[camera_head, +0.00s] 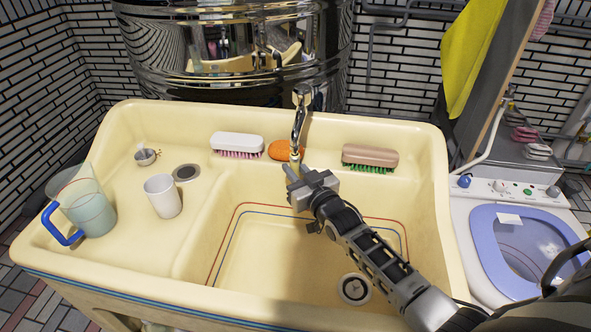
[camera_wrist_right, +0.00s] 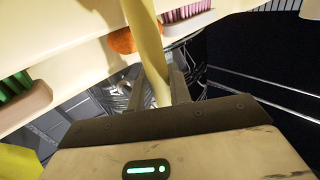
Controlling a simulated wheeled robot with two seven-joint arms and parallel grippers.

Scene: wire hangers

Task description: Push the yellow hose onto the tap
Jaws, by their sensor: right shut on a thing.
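The chrome tap (camera_head: 299,122) points down over the back of the cream sink. My right gripper (camera_head: 293,176) is just below the tap's mouth, shut on the yellow hose (camera_head: 295,157). Only a short pale yellow piece of the hose shows above the fingers in the head view. In the right wrist view the hose (camera_wrist_right: 148,45) runs between the fingers of the right gripper (camera_wrist_right: 162,92) and out past the top edge. The hose's upper end is close under the tap; I cannot tell if it touches or is around it. My left gripper is out of view.
A white brush (camera_head: 236,140), an orange sponge (camera_head: 284,150) and a brown brush (camera_head: 370,155) lie along the sink's back ledge. A white cup (camera_head: 162,196) and a blue-handled jug (camera_head: 86,208) stand at the left. A washing machine (camera_head: 500,195) stands right of the sink.

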